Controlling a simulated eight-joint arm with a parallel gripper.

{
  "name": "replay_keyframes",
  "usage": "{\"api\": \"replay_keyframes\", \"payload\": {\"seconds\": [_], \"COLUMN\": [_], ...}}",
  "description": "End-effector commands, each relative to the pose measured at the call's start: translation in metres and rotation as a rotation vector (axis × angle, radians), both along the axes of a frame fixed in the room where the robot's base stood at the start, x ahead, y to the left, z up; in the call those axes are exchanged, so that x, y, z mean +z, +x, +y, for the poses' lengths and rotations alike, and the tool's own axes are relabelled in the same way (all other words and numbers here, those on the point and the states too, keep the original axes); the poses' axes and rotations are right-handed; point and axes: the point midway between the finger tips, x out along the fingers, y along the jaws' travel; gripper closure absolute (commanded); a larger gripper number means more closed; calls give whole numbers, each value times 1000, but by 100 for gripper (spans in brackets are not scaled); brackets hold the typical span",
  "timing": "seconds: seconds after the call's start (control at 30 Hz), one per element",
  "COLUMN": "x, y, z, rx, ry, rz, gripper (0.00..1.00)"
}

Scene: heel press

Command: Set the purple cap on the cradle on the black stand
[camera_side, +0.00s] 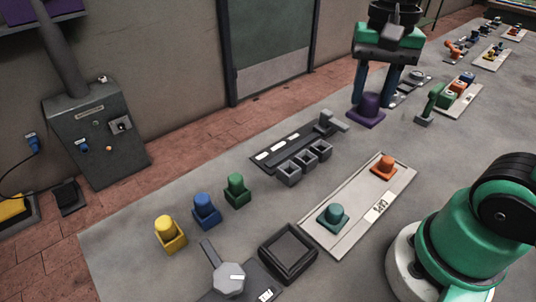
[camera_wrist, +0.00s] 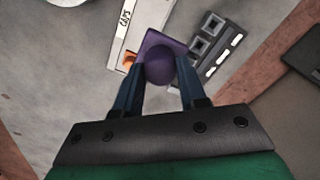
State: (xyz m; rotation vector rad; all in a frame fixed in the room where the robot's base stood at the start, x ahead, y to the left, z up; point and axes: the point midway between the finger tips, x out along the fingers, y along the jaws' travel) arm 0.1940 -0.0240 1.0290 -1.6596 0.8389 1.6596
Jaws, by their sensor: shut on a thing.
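The purple cap (camera_side: 368,106) has a square base flange and a rounded knob. My gripper (camera_side: 373,92) is shut on its knob from above, with the flange below the fingers. In the wrist view the cap (camera_wrist: 160,66) sits between my two blue fingers (camera_wrist: 162,78), upright as far as I can tell. Whether the flange touches the table is unclear. A long black stand (camera_side: 265,157) with white labels lies left of the cap in the side view. Three square grey cradles (camera_side: 302,161) line its near edge and look empty. The cap is apart from them.
A pale tray marked CAPS (camera_side: 345,222) holds a teal cap (camera_side: 333,216) and an orange cap (camera_side: 387,166). A black square tray (camera_side: 288,252) lies at the front. Yellow (camera_side: 168,235), blue (camera_side: 206,210) and green (camera_side: 237,190) pieces stand left. A green post (camera_side: 430,105) stands right of my gripper.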

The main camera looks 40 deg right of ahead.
Motion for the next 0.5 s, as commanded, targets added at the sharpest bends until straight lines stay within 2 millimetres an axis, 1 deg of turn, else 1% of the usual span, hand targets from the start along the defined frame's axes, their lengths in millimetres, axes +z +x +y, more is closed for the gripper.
{"api": "replay_keyframes", "payload": {"seconds": [0.03,0.07,0.1,0.17,0.2,0.3,0.4,0.5], "x": [-9,-14,-22,-34,-42,-60,-75,-85], "y": [8,11,15,17,17,12,2,-7], "z": [16,26,40,62,76,108,134,152], "rx": [17,18,19,18,17,14,10,5], "ry": [0,0,0,0,0,0,0,-1], "rz": [0,0,0,0,0,0,0,-1], "gripper": [100,100,100,100,100,100,100,100]}}
